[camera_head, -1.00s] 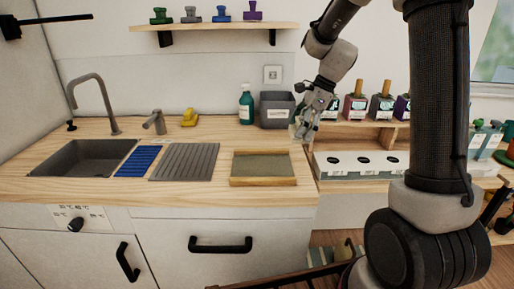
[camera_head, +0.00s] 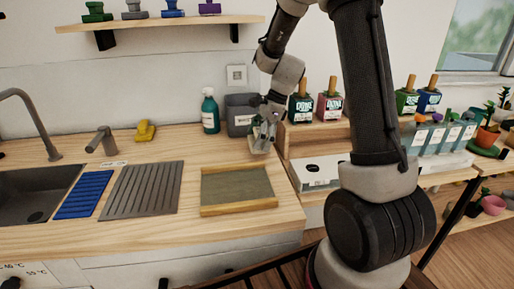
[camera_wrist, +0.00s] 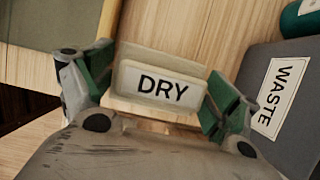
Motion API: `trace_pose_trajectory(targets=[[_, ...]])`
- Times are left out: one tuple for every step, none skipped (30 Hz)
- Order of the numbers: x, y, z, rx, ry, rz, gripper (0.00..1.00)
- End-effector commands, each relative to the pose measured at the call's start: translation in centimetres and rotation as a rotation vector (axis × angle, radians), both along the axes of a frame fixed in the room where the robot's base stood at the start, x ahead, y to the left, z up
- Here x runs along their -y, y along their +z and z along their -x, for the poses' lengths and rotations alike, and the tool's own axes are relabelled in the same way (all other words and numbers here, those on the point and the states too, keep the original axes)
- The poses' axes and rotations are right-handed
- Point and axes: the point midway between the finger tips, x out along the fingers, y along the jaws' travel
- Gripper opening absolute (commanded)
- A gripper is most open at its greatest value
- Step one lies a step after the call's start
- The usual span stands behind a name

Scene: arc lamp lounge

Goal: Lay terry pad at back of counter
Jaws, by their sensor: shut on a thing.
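My gripper (camera_head: 264,127) is over the counter's right end, in front of the grey bin. In the wrist view its green-padded fingers (camera_wrist: 160,95) are shut on a pale piece labelled DRY (camera_wrist: 158,86), one finger at each end. That piece also shows small and pale in the head view (camera_head: 261,142); I cannot tell whether it touches the counter. No surface is clearly terry, so I cannot tell whether this piece is the pad. The wooden counter (camera_head: 150,222) is bare along part of its back, left of the soap bottle.
A wooden-rimmed tray (camera_head: 238,208) with a grey-green bottom lies left of my gripper. A grey bin labelled WASTE (camera_wrist: 285,100) and a teal bottle (camera_head: 210,113) stand behind.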

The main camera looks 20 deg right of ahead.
Motion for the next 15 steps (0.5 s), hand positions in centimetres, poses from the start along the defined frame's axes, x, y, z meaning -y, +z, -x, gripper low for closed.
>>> trace_pose_trajectory(targets=[[0.0, -0.7, 0.1, -0.003, 0.0, 0.0, 0.64], [0.0, -1.2, 0.1, -0.004, 0.001, 0.0, 0.64], [0.0, -1.9, 0.1, -0.005, 0.0, 0.0, 0.64], [0.0, -2.3, 0.1, -0.004, -0.001, 0.0, 0.64], [0.0, -2.7, 0.1, -0.003, 0.0, -0.001, 0.64], [0.0, -3.0, 0.0, -0.002, 0.0, 0.0, 0.64], [0.0, -3.1, 0.0, -0.001, 0.0, 0.001, 0.64], [0.0, -3.2, 0.0, -0.001, 0.0, 0.001, 0.64], [0.0, -3.1, 0.0, 0.0, 0.0, 0.001, 0.64], [0.0, -3.1, 0.0, 0.0, 0.0, 0.001, 0.64], [0.0, -3.1, 0.0, 0.0, 0.0, 0.001, 0.64], [0.0, -3.1, 0.0, 0.0, 0.0, 0.0, 0.64], [0.0, -3.1, 0.0, 0.0, 0.0, 0.0, 0.64], [0.0, -3.1, 0.0, -0.001, 0.0, 0.0, 0.64], [0.0, -3.2, 0.0, -0.001, 0.0, 0.001, 0.64]])
